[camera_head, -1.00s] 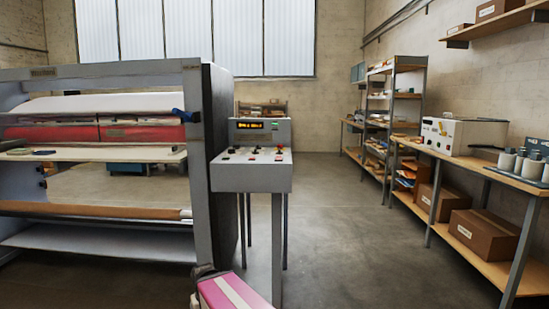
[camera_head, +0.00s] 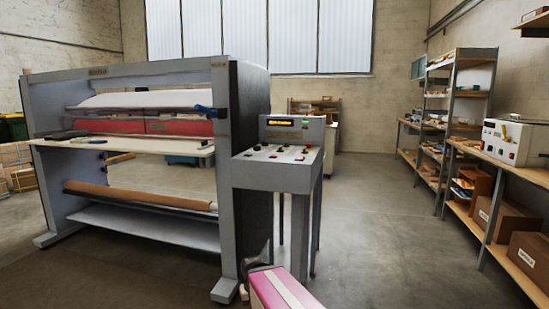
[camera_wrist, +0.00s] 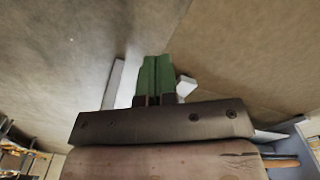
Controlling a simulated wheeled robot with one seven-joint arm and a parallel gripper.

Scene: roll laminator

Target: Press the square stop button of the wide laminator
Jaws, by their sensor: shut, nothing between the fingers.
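The wide laminator (camera_head: 249,120) stands at left centre in the head view, a grey frame with rollers and a pale feed table. Its grey control console (camera_head: 277,176) stands on legs at its right side, with a lit yellow display (camera_head: 293,122) on the raised back. Several small buttons sit on the console top, some red (camera_head: 300,157). They are too small to tell which one is the square stop button. My gripper (camera_wrist: 157,62) shows in the wrist view with green fingers shut and empty. The console cannot be made out for certain in the wrist view.
Shelving (camera_head: 470,105) and a workbench (camera_head: 520,172) with a white device (camera_head: 515,141) and brown boxes line the right wall. Open concrete floor (camera_head: 385,225) lies between the console and the bench. Stacked boxes (camera_head: 18,165) stand at far left.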

